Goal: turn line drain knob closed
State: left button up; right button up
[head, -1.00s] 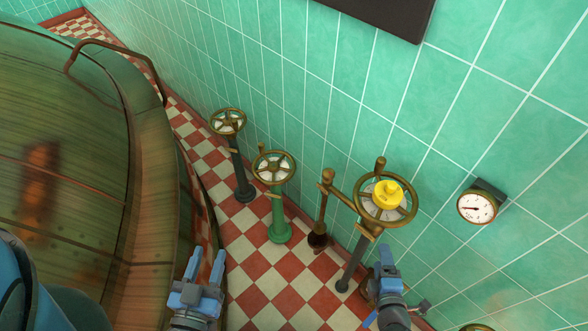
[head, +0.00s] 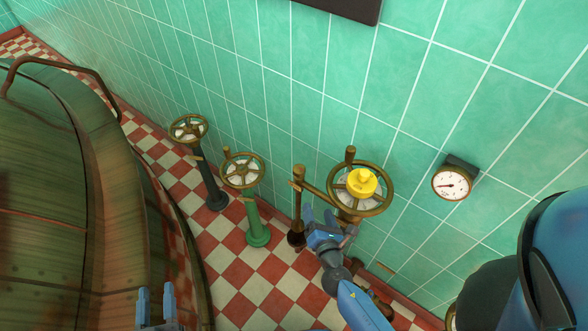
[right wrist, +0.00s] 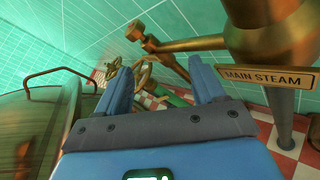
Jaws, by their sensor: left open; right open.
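No label reading line drain shows, so I cannot tell which fitting is its knob. A brass post (head: 298,196) with a dark foot stands left of the main steam wheel (head: 360,188), joined to it by a pipe. My right gripper (head: 328,216) is open and empty, in front of and below that pipe in the head view. In the right wrist view its fingers (right wrist: 160,80) are apart, with the brass pipe (right wrist: 190,44) beyond and the main steam plate (right wrist: 266,77) to the right. My left gripper (head: 157,302) is open and empty at the bottom left.
A green-pedestal wheel (head: 243,171) and a dark-pedestal wheel (head: 189,129) stand to the left. A yellow piece (head: 362,184) sits on the main steam wheel. A gauge (head: 452,183) hangs on the tiled wall. A large copper vessel (head: 60,200) fills the left; checkered floor lies between.

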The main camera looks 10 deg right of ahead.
jog(key=w+n, duration=0.2)
jog(key=n+t+b, duration=0.2)
jog(key=n, duration=0.2)
send_near(300, 174)
jog(key=w, duration=0.2)
jog(key=shift+h, duration=0.4)
jog(key=w, duration=0.6)
jog(key=w+d, duration=0.1)
jog(key=w, duration=0.3)
jog(key=shift+f, duration=0.2)
jog(key=c, duration=1)
jog(key=shift+o, duration=0.2)
